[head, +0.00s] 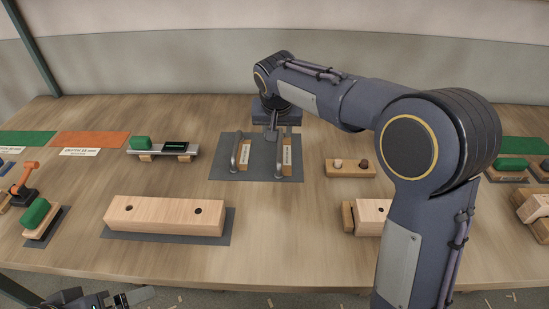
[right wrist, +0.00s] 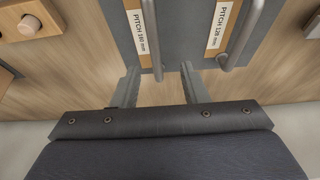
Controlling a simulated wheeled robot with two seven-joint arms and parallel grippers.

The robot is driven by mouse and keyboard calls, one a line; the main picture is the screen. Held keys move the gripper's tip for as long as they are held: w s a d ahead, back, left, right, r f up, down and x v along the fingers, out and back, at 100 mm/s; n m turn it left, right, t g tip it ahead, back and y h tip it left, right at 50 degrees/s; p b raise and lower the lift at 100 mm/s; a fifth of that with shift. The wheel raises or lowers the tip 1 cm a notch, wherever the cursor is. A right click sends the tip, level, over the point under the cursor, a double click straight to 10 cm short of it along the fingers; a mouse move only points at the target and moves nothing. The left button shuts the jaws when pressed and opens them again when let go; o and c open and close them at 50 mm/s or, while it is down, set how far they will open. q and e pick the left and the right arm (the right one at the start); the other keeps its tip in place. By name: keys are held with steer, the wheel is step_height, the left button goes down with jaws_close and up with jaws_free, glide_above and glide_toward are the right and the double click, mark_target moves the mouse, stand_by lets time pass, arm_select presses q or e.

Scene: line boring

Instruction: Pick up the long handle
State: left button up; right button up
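Two metal bar handles lie on a grey mat (head: 262,176), each beside a labelled wooden strip. In the right wrist view, the left handle (right wrist: 153,35) is by a label that seems to read 160 mm, the right handle (right wrist: 246,35) by one reading 128 mm. My right gripper (right wrist: 160,88) is open and empty; the near end of the 160 mm handle shows between its fingertips, with no visible contact. In the head view the right gripper (head: 272,132) is over the mat's far edge. My left gripper (head: 122,297) is partly visible at the bottom left.
A long wooden block with holes (head: 165,216) lies front left. A rail with a green block (head: 140,143) is behind it. My right arm hides part of the table's right side.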

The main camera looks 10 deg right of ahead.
mark_target(280, 144)
steer(key=x, duration=0.7)
steer(key=shift+s+d+f, duration=0.2)
steer(key=shift+s+d, duration=0.05)
steer(key=shift+d, duration=0.05)
steer(key=shift+w+f, duration=0.2)
steer(key=shift+f, duration=0.1)
jaws_close()
